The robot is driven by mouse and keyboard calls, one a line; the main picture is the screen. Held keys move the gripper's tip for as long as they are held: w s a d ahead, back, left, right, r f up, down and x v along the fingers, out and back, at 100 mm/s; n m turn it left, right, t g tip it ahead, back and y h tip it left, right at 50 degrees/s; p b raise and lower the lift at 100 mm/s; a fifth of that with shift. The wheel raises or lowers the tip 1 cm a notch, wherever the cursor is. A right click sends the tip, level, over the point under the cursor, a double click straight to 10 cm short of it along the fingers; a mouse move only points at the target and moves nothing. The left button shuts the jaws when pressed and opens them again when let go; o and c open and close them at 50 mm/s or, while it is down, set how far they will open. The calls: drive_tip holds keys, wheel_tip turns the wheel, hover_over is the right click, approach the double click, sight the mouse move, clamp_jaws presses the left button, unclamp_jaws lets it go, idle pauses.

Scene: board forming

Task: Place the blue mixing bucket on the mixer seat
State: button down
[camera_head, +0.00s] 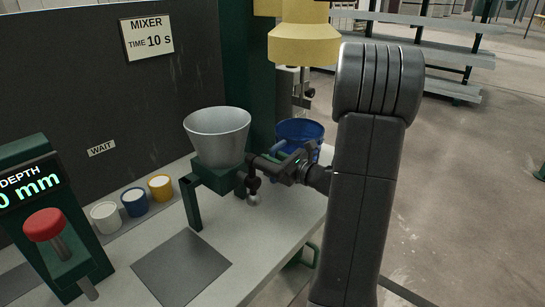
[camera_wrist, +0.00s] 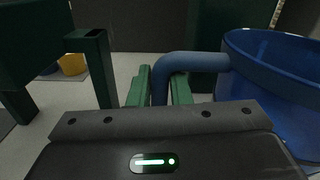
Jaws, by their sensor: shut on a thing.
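The blue mixing bucket (camera_head: 301,130) stands upright at the right end of the bench, below the mixer's yellow head (camera_head: 303,45) and its metal stirrer (camera_head: 301,88). It also fills the right of the wrist view (camera_wrist: 285,75), where its curved side handle (camera_wrist: 195,62) runs between the green fingers. My gripper (camera_wrist: 160,90) is shut on that handle. In the head view my gripper (camera_head: 290,168) is in front of the bucket and partly hides it. The mixer seat is hidden, and I cannot tell whether the bucket's base touches it.
A grey funnel (camera_head: 218,135) on a green stand is just left of my gripper. White (camera_head: 105,217), blue (camera_head: 134,202) and yellow (camera_head: 160,187) cups stand along the back panel. A red-knobbed lever (camera_head: 45,225) is at left. The dark plate (camera_head: 181,267) is bare.

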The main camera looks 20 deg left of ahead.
drive_tip(key=shift+f, duration=0.3)
idle(0.5)
drive_tip(key=c, duration=1.3)
unclamp_jaws()
drive_tip(key=shift+o, duration=0.2)
drive_tip(key=shift+f, duration=0.2)
drive_tip(key=v, duration=1)
drive_tip(key=shift+b, duration=0.3)
drive_tip(key=shift+d+r, duration=0.1)
drive_tip(key=shift+r, duration=0.05)
drive_tip(key=v, duration=1.3)
drive_tip(key=shift+s+d, duration=0.2)
drive_tip(key=shift+d, duration=0.1)
drive_tip(key=shift+a, duration=0.15)
drive_tip(key=x, duration=1.3)
drive_tip(key=shift+w+a, duration=0.2)
drive_tip(key=shift+a, duration=0.1)
